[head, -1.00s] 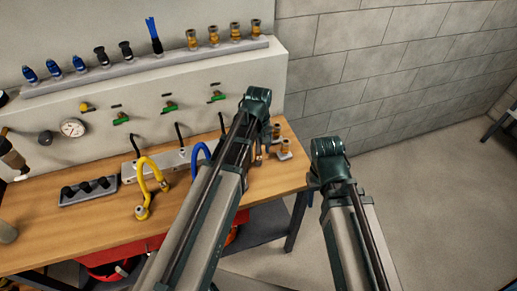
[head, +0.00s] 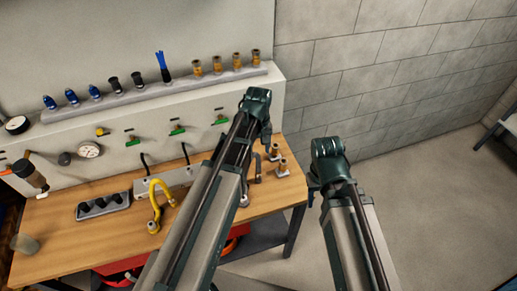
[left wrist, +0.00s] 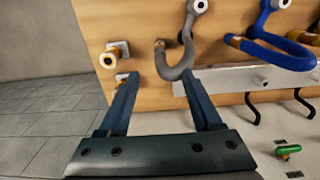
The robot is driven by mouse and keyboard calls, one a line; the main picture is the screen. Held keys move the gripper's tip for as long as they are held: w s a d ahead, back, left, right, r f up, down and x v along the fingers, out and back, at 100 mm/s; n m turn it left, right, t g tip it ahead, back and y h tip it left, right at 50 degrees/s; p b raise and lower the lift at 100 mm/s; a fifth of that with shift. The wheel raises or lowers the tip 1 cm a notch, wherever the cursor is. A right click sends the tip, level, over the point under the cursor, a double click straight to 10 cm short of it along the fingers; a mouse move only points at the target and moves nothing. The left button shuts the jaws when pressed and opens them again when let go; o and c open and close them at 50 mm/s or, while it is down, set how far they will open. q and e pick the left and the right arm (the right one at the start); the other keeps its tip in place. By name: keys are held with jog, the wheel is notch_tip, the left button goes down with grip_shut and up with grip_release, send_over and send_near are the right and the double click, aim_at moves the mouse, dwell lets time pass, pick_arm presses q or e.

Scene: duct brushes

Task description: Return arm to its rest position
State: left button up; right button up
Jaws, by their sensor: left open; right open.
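My left arm reaches up and right across the head view. Its gripper (left wrist: 160,76) is open and empty in the left wrist view, with two dark blue fingers apart. Wooden bench top and a grey hooked hose (left wrist: 188,50) show beyond the fingertips, with no clear contact. In the head view this gripper is mostly hidden behind its own arm. My right arm stands at the right over the floor, its dark wrist bent at the top. Its gripper (head: 312,190) is mostly hidden behind the wrist, clear of the bench and holding nothing I can see.
The wooden bench (head: 75,240) holds a yellow hose (head: 155,205), a dark tray (head: 104,205) and brass fittings (head: 283,168). Behind it, a rack (head: 140,105) carries several brushes and fittings above green valves. A blue hose (left wrist: 275,40) shows in the left wrist view. Floor at right is free.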

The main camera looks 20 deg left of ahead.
dwell(0.3)
pick_arm(q)
jog(key=s+d+f+m+b, duration=0.3)
jog(key=s+d+m, duration=0.2)
jog(key=s, duration=0.2)
jog(key=s+d+f+m+y+b, duration=0.1)
jog(key=s+d+f+m+b, duration=0.2)
jog(key=s+d+m, duration=0.2)
jog(key=shift+s+d+f+m, duration=0.15)
jog(key=shift+s+d+m, duration=0.15)
jog(key=shift+s, duration=0.85)
